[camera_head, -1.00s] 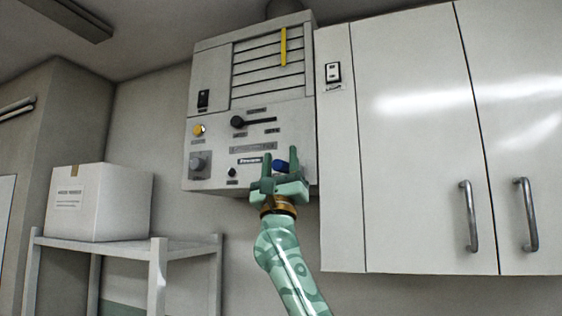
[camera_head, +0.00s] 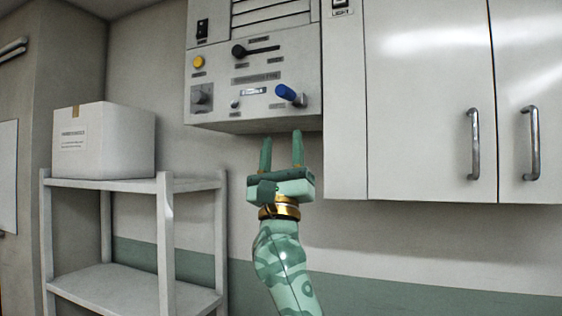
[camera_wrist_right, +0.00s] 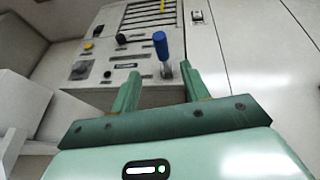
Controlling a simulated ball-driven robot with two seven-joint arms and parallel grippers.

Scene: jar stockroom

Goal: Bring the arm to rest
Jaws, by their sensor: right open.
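My right gripper (camera_head: 281,152) is open and empty, its two green fingers pointing up. In the head view it is just below the lower edge of the grey control panel (camera_head: 222,104). A blue-capped lever (camera_head: 289,95) sticks out of the panel above the fingertips, apart from them. In the right wrist view the open fingers (camera_wrist_right: 159,88) show with the blue-capped lever (camera_wrist_right: 161,48) beyond and between them. My left gripper is not in view.
A white shelf rack (camera_head: 165,215) stands at the left with a white box (camera_head: 104,140) on top. White cabinets (camera_head: 430,110) with metal handles hang at the right. Bare wall lies below the panel and cabinets.

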